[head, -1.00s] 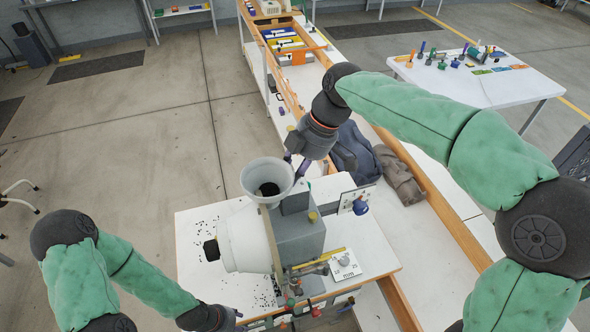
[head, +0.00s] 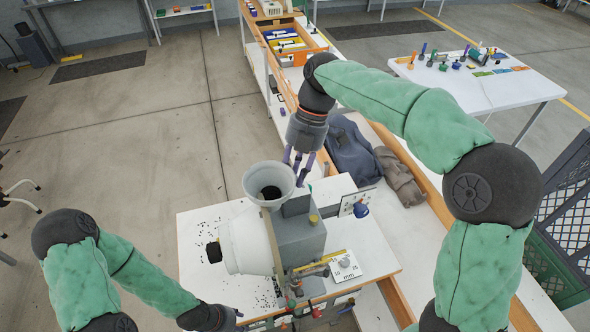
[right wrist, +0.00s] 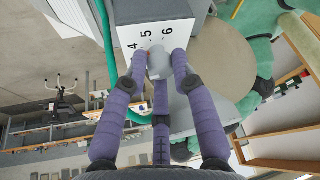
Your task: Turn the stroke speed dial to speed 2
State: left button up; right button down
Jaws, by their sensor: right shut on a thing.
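The stroke speed dial (right wrist: 159,64) is a grey knob on a white plate (right wrist: 125,27) printed with 4, 5 and 6, seen in the right wrist view. My right gripper (right wrist: 156,70) has its purple fingers closed around the dial. The fingers and knob hide the other numbers, and I cannot tell which number the dial points to. In the head view my right gripper (head: 298,168) reaches down behind the press (head: 299,238), beside its funnel (head: 269,181); the dial is hidden there. My left gripper (head: 232,315) is low in the head view, near the table's front edge, its fingers mostly unseen.
A second dial plate (head: 345,266) marked in mm lies on the press table at the front. A white panel with a blue knob (head: 361,210) stands at the right. Dark cloths (head: 352,152) lie on the bench behind. Small dark bits are scattered around the press.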

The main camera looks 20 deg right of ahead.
jog(key=shift+r, duration=0.1)
dwell(0.3)
jog(key=c, duration=1)
grip_release()
jog(key=shift+c, duration=0.2)
